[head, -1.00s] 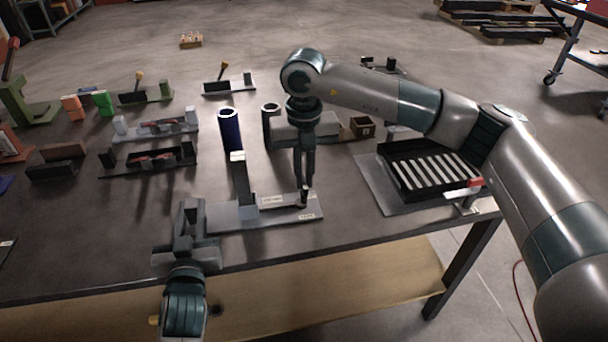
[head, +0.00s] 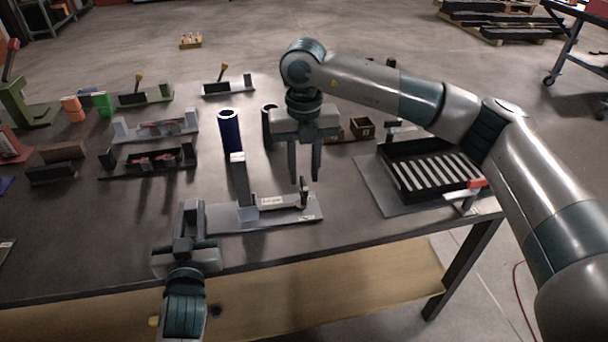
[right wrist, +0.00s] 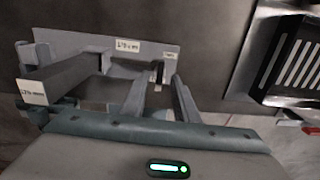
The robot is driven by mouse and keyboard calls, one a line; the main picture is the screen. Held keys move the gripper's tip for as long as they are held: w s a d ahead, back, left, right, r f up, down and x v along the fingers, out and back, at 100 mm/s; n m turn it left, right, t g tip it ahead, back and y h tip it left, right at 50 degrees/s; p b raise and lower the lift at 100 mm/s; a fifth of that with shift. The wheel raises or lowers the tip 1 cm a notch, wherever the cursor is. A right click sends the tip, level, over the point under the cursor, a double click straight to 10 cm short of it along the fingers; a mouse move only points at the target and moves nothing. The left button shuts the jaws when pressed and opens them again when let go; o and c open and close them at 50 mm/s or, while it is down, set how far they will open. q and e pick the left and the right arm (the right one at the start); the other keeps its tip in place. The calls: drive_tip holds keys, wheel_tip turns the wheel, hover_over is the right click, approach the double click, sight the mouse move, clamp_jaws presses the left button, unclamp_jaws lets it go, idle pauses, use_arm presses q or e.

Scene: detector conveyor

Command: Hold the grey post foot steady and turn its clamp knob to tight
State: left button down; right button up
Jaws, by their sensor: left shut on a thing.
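The grey post foot (head: 278,217) is a flat plate on the front of the table, with labels and an upright post (head: 241,180) near its left end. Its small dark clamp knob (head: 304,193) stands near the right end. In the right wrist view the plate (right wrist: 75,42) and the knob (right wrist: 158,72) show below the fingers. My left gripper (head: 190,208) is shut on the left end of the post foot. My right gripper (head: 305,181) points down above the knob, its fingers apart and empty. Which way the knob is turned I cannot tell.
A dark blue cylinder (head: 229,131) and a dark cylinder (head: 268,122) stand behind the post. A black slotted tray (head: 433,172) lies to the right, with a red-handled clamp (head: 466,188) at its corner. Several fixtures crowd the left. Bare table lies between post foot and tray.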

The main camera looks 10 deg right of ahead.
sight(304, 182)
wheel_tip(304, 182, up, 10)
idle(0.5)
use_arm(q)
drive_tip(key=c, duration=1.4)
unclamp_jaws()
drive_tip(key=shift+s+a, duration=0.15)
drive_tip(key=shift+s, duration=2.85)
drive_tip(key=shift+s+a, duration=0.15)
drive_tip(key=shift+s, duration=2.85)
